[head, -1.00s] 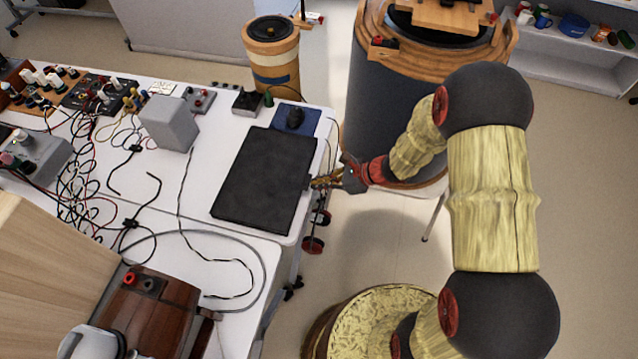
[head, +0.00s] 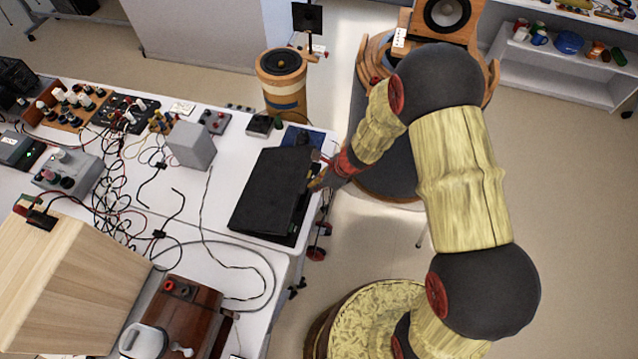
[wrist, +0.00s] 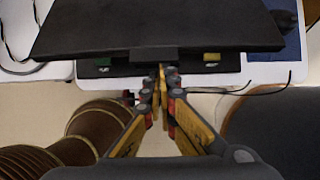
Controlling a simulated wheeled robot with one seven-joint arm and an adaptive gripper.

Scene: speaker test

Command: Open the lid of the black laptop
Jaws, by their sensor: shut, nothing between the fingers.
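The black laptop (head: 268,190) lies near the right edge of the white table. Its lid is partly raised on the side facing my arm, with a dark gap and part of the base showing below it. In the wrist view the lid (wrist: 155,25) spans the top, with the base (wrist: 110,71) beneath its near edge. My gripper (head: 316,182) is at the laptop's right edge. In the wrist view my gripper (wrist: 160,72) has its fingertips together at the middle of the lid's near edge, apparently under or against it. The exact contact is hidden.
A grey box (head: 190,146) and loose cables stand left of the laptop. A blue mat (head: 318,137) lies behind it. A wooden-ringed drum-like speaker (head: 282,80) stands beyond the table. A wooden box (head: 175,320) is at the front. The floor right of my arm is clear.

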